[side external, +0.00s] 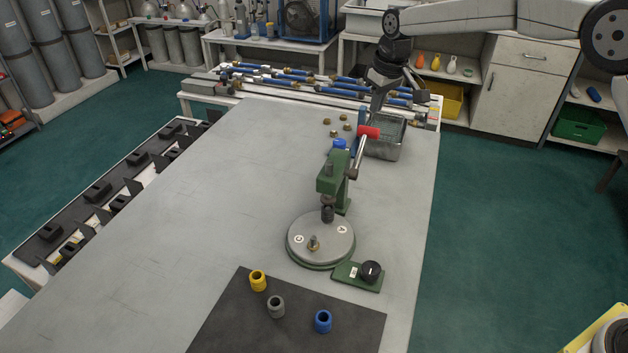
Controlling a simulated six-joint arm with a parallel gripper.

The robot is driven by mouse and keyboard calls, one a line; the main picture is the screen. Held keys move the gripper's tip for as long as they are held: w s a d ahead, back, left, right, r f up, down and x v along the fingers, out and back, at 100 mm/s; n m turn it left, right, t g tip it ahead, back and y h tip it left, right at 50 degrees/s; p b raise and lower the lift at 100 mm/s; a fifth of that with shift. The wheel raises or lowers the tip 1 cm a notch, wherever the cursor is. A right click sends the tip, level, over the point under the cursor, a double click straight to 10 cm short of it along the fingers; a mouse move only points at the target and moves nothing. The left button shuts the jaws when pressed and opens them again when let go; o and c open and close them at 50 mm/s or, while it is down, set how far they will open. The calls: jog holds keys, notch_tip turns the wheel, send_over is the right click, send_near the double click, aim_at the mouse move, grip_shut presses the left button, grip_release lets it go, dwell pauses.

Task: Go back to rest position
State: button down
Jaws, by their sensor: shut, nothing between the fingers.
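My gripper (377,107) is at the upper right of the table, pointing down, with its fingers shut and empty. Its fingertips are just above the red grip (369,132) of the lever on the green press (331,180); I cannot tell whether they touch it. The press stands over a round grey turntable (320,239) with lettered marks and a small brass fitting (314,243) on it. A metal bin (387,153) is right behind the lever, partly hidden by it. My arm reaches in from the upper right.
A green box with a black knob (370,270) is beside the turntable. Yellow (258,280), grey (276,306) and blue (323,320) rings stand on a dark mat (230,325). Several brass pieces (330,121) lie near the bin. The left of the grey table (190,220) is clear.

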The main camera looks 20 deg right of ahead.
jog(key=s+d+f+m, duration=0.1)
jog(key=s+d+f, duration=0.1)
jog(key=s, duration=0.8)
jog(key=s+d+f+m, duration=0.1)
jog(key=s+f, duration=0.3)
jog(key=s, duration=0.7)
jog(key=s+d+f, duration=0.3)
jog(key=s, duration=0.7)
jog(key=shift+s+m+h, duration=0.3)
jog(key=shift+m, duration=0.1)
